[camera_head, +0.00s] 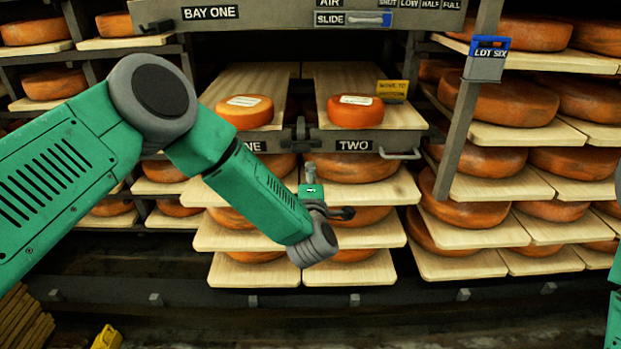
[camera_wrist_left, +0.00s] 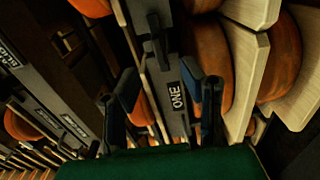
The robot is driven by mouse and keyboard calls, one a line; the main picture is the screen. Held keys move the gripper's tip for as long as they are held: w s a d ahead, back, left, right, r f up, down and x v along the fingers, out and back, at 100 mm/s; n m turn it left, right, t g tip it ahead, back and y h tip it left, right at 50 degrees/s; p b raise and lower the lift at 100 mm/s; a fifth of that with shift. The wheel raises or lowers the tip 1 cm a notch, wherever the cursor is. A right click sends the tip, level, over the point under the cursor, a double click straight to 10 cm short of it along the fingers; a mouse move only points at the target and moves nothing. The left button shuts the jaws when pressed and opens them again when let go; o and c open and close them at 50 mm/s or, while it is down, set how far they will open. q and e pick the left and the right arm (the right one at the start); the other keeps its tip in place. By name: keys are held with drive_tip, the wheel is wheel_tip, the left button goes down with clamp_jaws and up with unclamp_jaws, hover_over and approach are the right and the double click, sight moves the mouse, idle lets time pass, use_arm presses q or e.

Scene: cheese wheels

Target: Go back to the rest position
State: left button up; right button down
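My left arm reaches in from the left in the head view, in front of the cheese rack. My left gripper (camera_head: 312,192) is small there and partly hidden by its wrist, below the drawer plate marked TWO (camera_head: 354,146). In the left wrist view the left gripper (camera_wrist_left: 165,88) has its two dark fingers spread wide apart. Nothing is held between them; the plate marked ONE (camera_wrist_left: 177,97) shows beyond the gap. Whether the gripper touches the rack cannot be told. My right gripper is not in view; only green parts of my right arm show at the right edge.
Two small labelled cheese wheels sit on boards, the left (camera_head: 245,111) above ONE, the right (camera_head: 355,111) above TWO. A pull handle (camera_head: 400,154) juts out beside TWO. Large wheels fill surrounding shelves. A post with a LOT SIX tag (camera_head: 487,60) stands right. A rail (camera_head: 200,296) runs below.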

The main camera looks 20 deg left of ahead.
use_arm(q)
drive_tip(key=s+f+m+g+h+p, duration=0.35)
drive_tip(key=s+f+m, duration=0.3)
drive_tip(key=s, duration=0.35)
drive_tip(key=s+f+m+g+h+p, duration=0.2)
drive_tip(key=s+f+m+g+h, duration=0.15)
drive_tip(key=s+f+m, duration=0.45)
drive_tip(key=s+a+r+m+g+y+p, duration=0.1)
drive_tip(key=s+a+g, duration=0.4)
drive_tip(key=s, duration=0.9)
drive_tip(key=s+a+m+g+y+p, duration=0.1)
drive_tip(key=s+a+m+g+p, duration=0.2)
drive_tip(key=s, duration=1.1)
drive_tip(key=a+m+g, duration=0.1)
drive_tip(key=a+m, duration=0.2)
drive_tip(key=shift+s+r+g, duration=0.35)
drive_tip(key=shift+r+g, duration=0.05)
drive_tip(key=shift+w, duration=0.1)
